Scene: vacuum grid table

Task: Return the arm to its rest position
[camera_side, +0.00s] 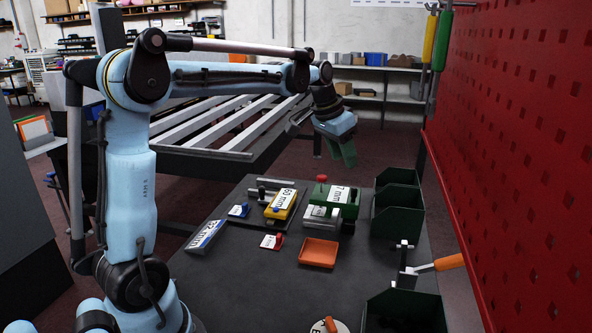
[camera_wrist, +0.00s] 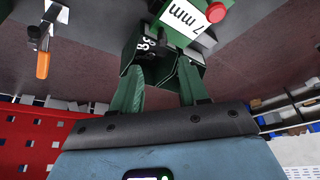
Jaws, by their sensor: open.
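My gripper (camera_side: 342,150) hangs in the air above the far side of the dark work table (camera_side: 240,285), at the end of my outstretched arm. In the wrist view its two green fingers (camera_wrist: 161,75) stand apart. Nothing is clearly held between them; a dark part with white digits shows behind, and I cannot tell its distance. The green block labelled "7 mm" (camera_side: 343,196) with a red knob sits on the table below the gripper. It also shows at the top of the wrist view (camera_wrist: 183,20).
A yellow "60 mm" block (camera_side: 281,204), small blue and red blocks, a grey labelled block (camera_side: 205,236) and an orange tray (camera_side: 318,254) lie on the table. Green bins (camera_side: 397,222) and an orange-handled tool (camera_side: 450,262) line the right side. A red perforated panel (camera_side: 520,130) rises beyond.

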